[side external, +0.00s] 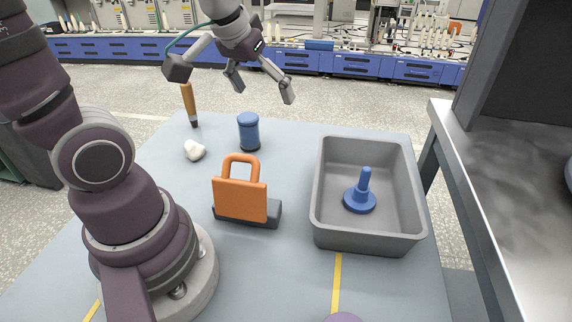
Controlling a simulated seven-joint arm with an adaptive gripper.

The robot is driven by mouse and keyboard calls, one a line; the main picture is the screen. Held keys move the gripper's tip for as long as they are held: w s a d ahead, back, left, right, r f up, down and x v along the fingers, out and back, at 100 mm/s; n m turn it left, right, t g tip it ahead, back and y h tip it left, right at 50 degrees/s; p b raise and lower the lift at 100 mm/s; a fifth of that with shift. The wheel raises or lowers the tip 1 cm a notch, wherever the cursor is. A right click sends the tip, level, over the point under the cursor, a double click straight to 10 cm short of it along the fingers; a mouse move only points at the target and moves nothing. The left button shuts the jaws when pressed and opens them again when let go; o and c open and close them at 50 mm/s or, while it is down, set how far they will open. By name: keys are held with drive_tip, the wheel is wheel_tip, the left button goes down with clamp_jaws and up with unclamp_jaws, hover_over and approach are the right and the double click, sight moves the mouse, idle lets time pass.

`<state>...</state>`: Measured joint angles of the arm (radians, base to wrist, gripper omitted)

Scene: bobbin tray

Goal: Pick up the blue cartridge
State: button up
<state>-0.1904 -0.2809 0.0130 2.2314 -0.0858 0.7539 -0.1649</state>
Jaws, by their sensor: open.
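The blue cartridge (248,132) is a short cylinder with a dark base, standing upright on the grey-blue table near its back edge. My gripper (263,93) is open and empty. It hangs in the air above the table, with its fingers spread near and above the cartridge in the picture. It is apart from the cartridge; the exact gap in depth cannot be told from this one view.
A grey bin (318,205) at right holds a blue peg with a round base (361,195). An orange padlock-shaped block (240,197) stands in front of the cartridge. A white lump (194,151) and an orange-handled tool (188,104) are to its left. A metal bench (500,190) stands right.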

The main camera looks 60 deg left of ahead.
drive_tip(key=w+a+f+n+g+y, duration=0.1)
drive_tip(key=w+a+f+n, duration=0.2)
drive_tip(key=a+f+n, duration=0.35)
drive_tip(key=n+g+y, duration=0.1)
drive_tip(key=g, duration=0.1)
hover_over(249, 129)
drive_tip(key=shift+s+d+f, duration=0.1)
drive_tip(key=shift+s+f, duration=0.05)
drive_tip(key=shift+f, duration=0.5)
drive_tip(key=shift+s+d+f, duration=0.1)
drive_tip(key=shift+f, duration=0.5)
drive_tip(key=x, duration=1)
drive_tip(key=shift+w+a, duration=0.15)
drive_tip(key=shift+w, duration=0.1)
drive_tip(key=c, duration=1.2)
drive_tip(key=shift+r+t, duration=0.1)
drive_tip(key=shift+t, duration=0.2)
